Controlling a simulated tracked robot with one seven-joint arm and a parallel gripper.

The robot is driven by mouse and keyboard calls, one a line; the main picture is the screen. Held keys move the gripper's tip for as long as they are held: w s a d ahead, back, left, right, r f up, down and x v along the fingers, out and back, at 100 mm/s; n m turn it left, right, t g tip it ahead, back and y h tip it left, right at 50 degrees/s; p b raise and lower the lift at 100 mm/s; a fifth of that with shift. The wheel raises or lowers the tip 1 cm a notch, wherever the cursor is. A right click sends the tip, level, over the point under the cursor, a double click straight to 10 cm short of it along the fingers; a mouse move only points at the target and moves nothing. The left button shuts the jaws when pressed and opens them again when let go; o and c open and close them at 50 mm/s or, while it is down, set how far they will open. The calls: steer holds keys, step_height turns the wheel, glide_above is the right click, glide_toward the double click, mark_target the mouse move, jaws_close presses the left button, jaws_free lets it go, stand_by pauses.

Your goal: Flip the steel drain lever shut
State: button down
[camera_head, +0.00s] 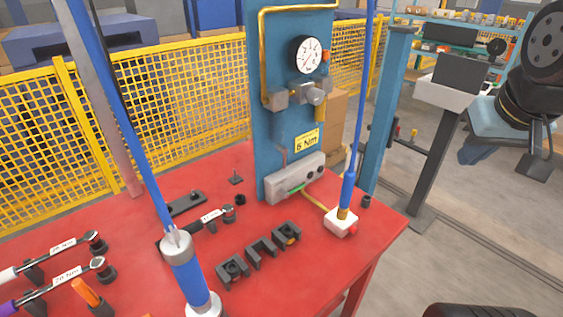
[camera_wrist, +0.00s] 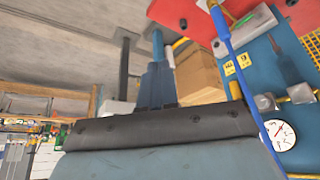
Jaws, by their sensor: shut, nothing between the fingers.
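The blue panel (camera_head: 262,110) stands upright at the back of the red table, with a gauge (camera_head: 306,55), brass pipe and grey valve fittings (camera_head: 314,95). A thin greyish piece (camera_head: 283,153) sticks up by the grey block (camera_head: 296,181) at its foot. I cannot tell surely whether it is the steel drain lever. My gripper (camera_head: 472,154) is at the right, in the air, well apart from the panel. In the wrist view its fingers (camera_wrist: 157,68) are together and empty. The panel (camera_wrist: 259,70) and gauge (camera_wrist: 278,135) show there at the right, upside down.
The red table (camera_head: 165,255) holds a blue-and-silver tool (camera_head: 188,270), torque wrenches (camera_head: 50,285) and black holders (camera_head: 262,250). A blue hanging rod (camera_head: 354,130) ends at a white block (camera_head: 341,222) right of the panel. A grey post (camera_head: 432,165) stands near my gripper.

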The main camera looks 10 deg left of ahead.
steer(key=w+a+f+n+g+h, duration=0.4)
steer(key=w+a+f+n, duration=0.2)
steer(key=n, duration=0.7)
steer(key=n+t+h, duration=0.5)
steer(key=n+t, duration=0.9)
steer(key=n, duration=2.1)
glide_toward(284, 162)
steer(key=v, duration=0.7)
steer(key=shift+s+f, duration=0.15)
steer(key=shift+f, duration=0.05)
steer(key=x, duration=1.4)
steer(key=shift+a+r, duration=0.1)
